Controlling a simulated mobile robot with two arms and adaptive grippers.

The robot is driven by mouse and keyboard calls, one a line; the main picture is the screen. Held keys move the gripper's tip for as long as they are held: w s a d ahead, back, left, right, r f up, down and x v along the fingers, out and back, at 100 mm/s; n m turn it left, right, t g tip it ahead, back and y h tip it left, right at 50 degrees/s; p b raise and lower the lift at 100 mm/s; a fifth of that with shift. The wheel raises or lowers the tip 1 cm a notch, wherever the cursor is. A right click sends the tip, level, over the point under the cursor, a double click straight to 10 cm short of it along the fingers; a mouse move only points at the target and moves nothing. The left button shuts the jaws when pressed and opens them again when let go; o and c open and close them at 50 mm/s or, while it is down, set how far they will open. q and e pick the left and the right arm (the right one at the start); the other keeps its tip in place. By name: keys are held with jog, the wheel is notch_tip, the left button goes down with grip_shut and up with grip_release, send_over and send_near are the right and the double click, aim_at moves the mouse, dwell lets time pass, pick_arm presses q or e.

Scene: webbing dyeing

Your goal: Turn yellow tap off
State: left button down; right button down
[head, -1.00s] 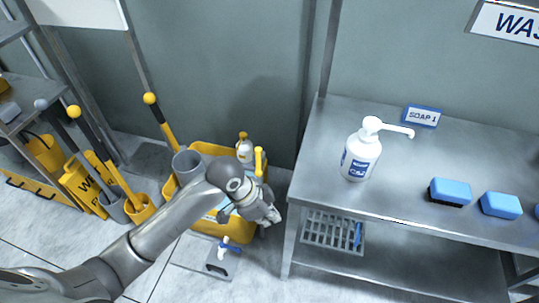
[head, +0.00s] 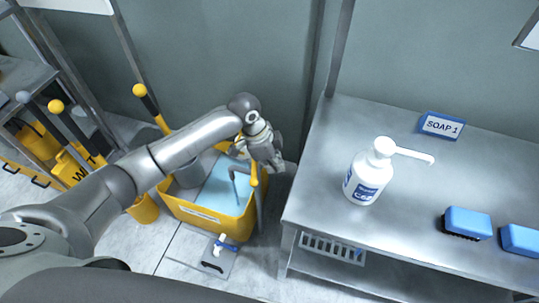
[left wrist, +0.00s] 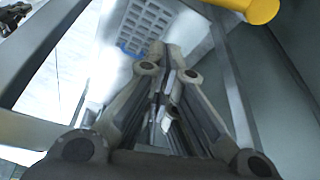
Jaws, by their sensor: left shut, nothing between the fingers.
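The yellow tap handle (head: 254,176) stands upright at the right rim of a yellow tub (head: 212,222). A thin grey bent pipe (head: 233,180) is just to its left, over the tub's blue liquid (head: 213,184). My left gripper (head: 275,160) is shut and empty, above and slightly right of the handle's top. I cannot tell if they touch. In the left wrist view the fingers (left wrist: 166,62) meet with nothing between them. A yellow rounded bar end (left wrist: 255,9), likely the tap handle, shows at the upper right there, apart from the fingertips. My right gripper is out of view.
A steel table (head: 405,228) stands close on the right with a white soap bottle (head: 370,172) and blue brushes (head: 467,222). A grey bucket (head: 188,172) is at the tub's left. A wall is behind. Yellow-ended poles stand at the left.

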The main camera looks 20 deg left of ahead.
aim_at(255, 168)
pick_arm(q)
jog(key=shift+s+a+f+p, duration=0.2)
jog(key=shift+a+f+p, duration=0.05)
jog(key=shift+a+f, duration=0.5)
jog(key=shift+s+a+f+p, duration=0.2)
jog(key=shift+a+f, duration=0.35)
jog(key=shift+f, duration=0.25)
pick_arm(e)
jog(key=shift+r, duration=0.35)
